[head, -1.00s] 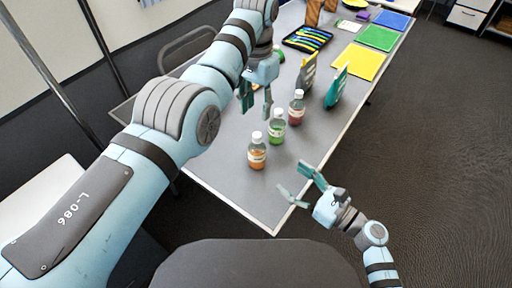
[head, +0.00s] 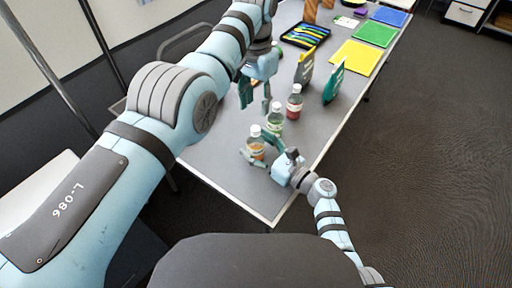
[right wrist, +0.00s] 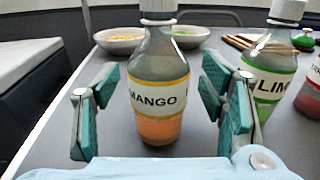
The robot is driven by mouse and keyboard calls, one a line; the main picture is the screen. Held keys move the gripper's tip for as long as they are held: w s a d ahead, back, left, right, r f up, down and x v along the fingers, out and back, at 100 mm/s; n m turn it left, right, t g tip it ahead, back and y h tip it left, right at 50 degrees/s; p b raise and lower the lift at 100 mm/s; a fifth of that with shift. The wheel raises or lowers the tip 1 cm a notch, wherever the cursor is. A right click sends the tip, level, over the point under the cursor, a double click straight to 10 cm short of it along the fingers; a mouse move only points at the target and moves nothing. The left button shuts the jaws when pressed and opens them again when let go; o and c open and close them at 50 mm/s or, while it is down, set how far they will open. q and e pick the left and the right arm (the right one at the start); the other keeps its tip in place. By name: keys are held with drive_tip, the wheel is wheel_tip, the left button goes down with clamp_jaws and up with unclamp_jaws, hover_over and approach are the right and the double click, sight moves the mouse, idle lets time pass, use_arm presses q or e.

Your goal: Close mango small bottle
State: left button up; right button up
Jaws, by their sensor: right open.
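The small mango bottle (right wrist: 158,92) stands upright on the table with orange contents and a white cap. It also shows in the head view (head: 256,148). My right gripper (right wrist: 160,105) is open, with its teal fingers on either side of the mango bottle and gaps visible on both sides. In the head view, my right gripper (head: 259,151) is low beside the bottle near the table's front end. My left gripper (head: 255,98) is open above the table, farther back, with its fingers pointing down and apart.
A green lime bottle (head: 276,120) stands close behind the mango bottle, and a red bottle (head: 294,102) stands beyond it. Two upright pouches (head: 334,82), a dark tray (head: 306,35) and coloured mats (head: 358,57) are farther back. Two bowls (right wrist: 119,40) show behind the mango bottle.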

drive_tip(key=shift+w+a, duration=0.25)
drive_tip(key=shift+a, duration=0.05)
use_arm(q)
drive_tip(key=shift+s, duration=0.1)
use_arm(e)
drive_tip(key=shift+c, duration=0.6)
